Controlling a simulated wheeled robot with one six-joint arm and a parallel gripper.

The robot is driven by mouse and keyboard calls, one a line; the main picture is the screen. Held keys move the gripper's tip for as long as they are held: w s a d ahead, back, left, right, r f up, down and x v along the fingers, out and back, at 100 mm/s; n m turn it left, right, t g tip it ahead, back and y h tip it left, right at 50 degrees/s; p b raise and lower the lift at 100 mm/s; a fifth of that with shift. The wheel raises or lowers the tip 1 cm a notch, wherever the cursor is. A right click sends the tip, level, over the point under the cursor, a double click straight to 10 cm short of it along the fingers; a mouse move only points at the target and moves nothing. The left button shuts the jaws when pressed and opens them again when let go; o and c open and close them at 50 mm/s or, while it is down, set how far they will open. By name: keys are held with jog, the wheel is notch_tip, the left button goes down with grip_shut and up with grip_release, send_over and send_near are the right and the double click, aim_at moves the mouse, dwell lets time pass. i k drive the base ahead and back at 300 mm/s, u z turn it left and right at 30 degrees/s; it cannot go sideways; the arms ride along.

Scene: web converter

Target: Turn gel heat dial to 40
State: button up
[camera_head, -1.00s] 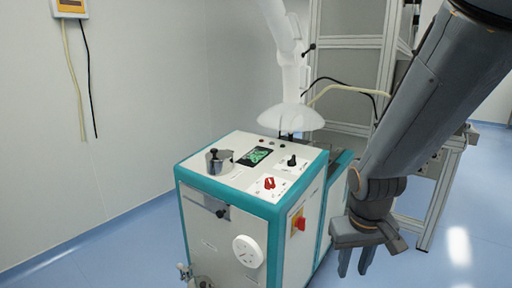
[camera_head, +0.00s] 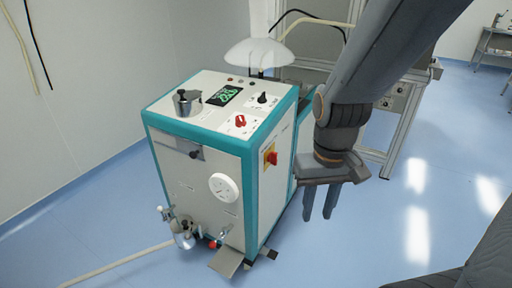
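A white and teal machine (camera_head: 205,178) stands on the floor left of centre. Its top panel has a red knob (camera_head: 240,121), a black knob (camera_head: 262,98) and a display with green digits (camera_head: 224,96). A round white dial or gauge (camera_head: 223,187) is on its front face. Labels are too small to read, so I cannot tell which is the gel heat dial. My gripper (camera_head: 319,214) hangs to the right of the machine, fingers pointing down, apart and empty. It appears lower in the picture than the top panel and touches no knob.
A red and yellow switch (camera_head: 270,158) is on the machine's right side. A metal pot (camera_head: 187,102) sits on its top. A white hood (camera_head: 259,54) is behind it. A hose (camera_head: 115,262) runs along the floor at left. Floor at right is open.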

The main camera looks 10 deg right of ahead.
aim_at(241, 122)
jog(key=u, duration=0.35)
jog(key=k, duration=0.4)
jog(key=u, duration=1.15)
jog(key=i, duration=0.65)
jog(key=z, duration=1)
jog(key=i, duration=0.45)
jog(key=z, duration=0.5)
